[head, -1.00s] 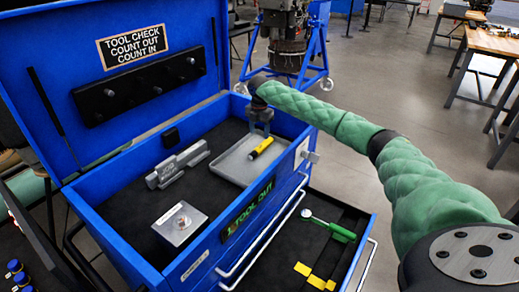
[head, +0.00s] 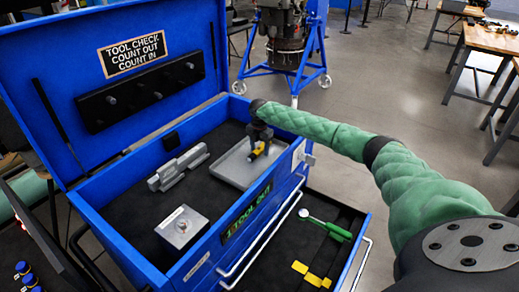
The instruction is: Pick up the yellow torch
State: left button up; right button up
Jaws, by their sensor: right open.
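The yellow torch (head: 256,152), with dark ends, lies in the grey tray (head: 232,172) inside the blue tool chest. My right gripper (head: 258,147) points down from the end of the green arm, right at the torch. Its fingers are open and overlap the torch in the picture, hiding part of it. Whether they touch it I cannot tell. My left gripper is not in view.
The tray sits beside the chest's right wall (head: 290,168). A grey metal tool (head: 178,167) and a silver block (head: 182,228) lie on the black liner. A green-handled ratchet (head: 326,225) lies in the open lower drawer.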

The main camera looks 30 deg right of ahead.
aim_at(260, 147)
grip_shut()
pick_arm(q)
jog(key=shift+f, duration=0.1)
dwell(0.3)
